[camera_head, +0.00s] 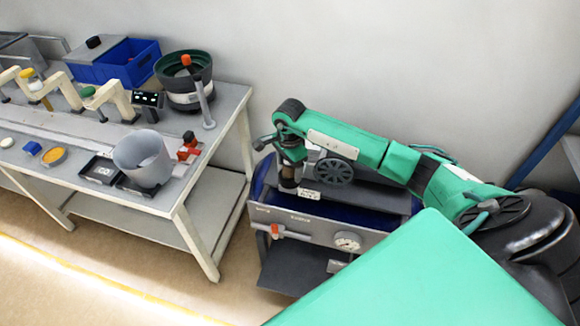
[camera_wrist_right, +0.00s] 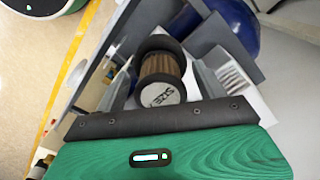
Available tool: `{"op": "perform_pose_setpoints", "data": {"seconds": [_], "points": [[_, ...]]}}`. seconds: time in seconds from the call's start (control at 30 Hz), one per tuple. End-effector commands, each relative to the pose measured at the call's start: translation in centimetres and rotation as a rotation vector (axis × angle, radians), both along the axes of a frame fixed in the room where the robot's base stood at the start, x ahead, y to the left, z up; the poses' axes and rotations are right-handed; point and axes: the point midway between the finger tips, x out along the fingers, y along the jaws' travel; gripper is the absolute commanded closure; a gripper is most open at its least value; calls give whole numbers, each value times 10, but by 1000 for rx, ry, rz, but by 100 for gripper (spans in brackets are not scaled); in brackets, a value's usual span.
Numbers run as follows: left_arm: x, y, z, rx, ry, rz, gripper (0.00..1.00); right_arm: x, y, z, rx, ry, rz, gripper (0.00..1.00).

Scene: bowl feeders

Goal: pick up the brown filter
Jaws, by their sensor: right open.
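The brown filter (camera_wrist_right: 160,72) is a short ribbed cylinder with dark end rims and a pale end face lettered "SIZE", in the wrist view. My right gripper (camera_wrist_right: 166,84) is open, with one finger on each side of the filter; I cannot tell whether either finger touches it. In the head view, my right gripper (camera_head: 291,172) points down over the grey and blue machine (camera_head: 318,229), and a small brownish part below it may be the filter. My left gripper is not in view.
The machine has a gauge (camera_head: 347,241) and a red-orange handle on its front. To the left stands a grey table (camera_head: 190,212) with a feeder bowl (camera_head: 184,70), a grey cup (camera_head: 143,157) and blue bins (camera_head: 128,62). Floor is free in front of the table.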

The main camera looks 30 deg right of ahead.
Motion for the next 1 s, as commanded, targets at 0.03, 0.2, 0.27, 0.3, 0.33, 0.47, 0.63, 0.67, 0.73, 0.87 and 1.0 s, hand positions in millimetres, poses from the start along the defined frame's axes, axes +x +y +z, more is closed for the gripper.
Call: {"op": "perform_pose_setpoints", "data": {"seconds": [0.03, 0.2, 0.27, 0.3, 0.33, 0.47, 0.63, 0.67, 0.73, 0.87, 1.0], "points": [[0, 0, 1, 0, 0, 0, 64, 0, 0, -1, 0, 0, 0, 28], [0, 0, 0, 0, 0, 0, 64, 0, 0, -2, 0, -1, 0, 28], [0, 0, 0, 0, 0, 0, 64, 0, 0, -2, 0, -1, 0, 36], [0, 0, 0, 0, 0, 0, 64, 0, 0, -2, 0, 0, 0, 44], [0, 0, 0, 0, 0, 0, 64, 0, 0, -2, 0, 0, 0, 50], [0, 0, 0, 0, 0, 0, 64, 0, 0, -2, 0, 0, 0, 76], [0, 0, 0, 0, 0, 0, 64, 0, 0, -1, 0, -1, 0, 82], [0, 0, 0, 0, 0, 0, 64, 0, 0, -1, 0, -1, 0, 82], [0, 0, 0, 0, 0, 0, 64, 0, 0, -1, 0, -1, 0, 82], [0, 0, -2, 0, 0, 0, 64, 1, 0, 4, 0, -2, 0, 82], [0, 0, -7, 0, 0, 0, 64, 2, 0, 18, 0, -5, 1, 82]]}}
